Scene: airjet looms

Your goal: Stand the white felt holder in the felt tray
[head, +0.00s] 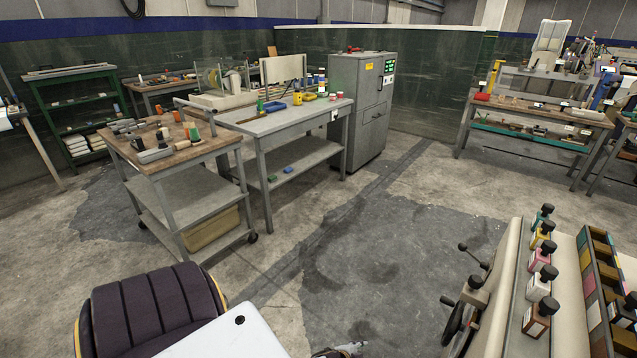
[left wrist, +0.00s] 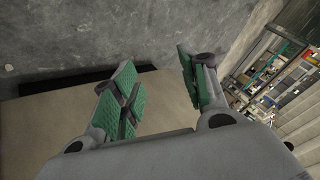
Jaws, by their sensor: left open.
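A small white bottle-like holder with a dark cap, which I take for the white felt holder (head: 537,288), stands upright on the pale bench at the right of the head view. It is in a row with teal, yellow, pink and brown-orange ones. The white holder is outside the tray. My left gripper (left wrist: 155,62) is open and empty in the left wrist view, its green-padded fingers apart. My right gripper is not in view.
A dark cushioned seat (head: 150,308) is at lower left. A wooden-topped cart (head: 160,165), a grey workbench (head: 290,121) and a grey cabinet (head: 362,105) stand behind. A handwheel (head: 453,325) and levers stick out left of the bench. The middle floor is clear.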

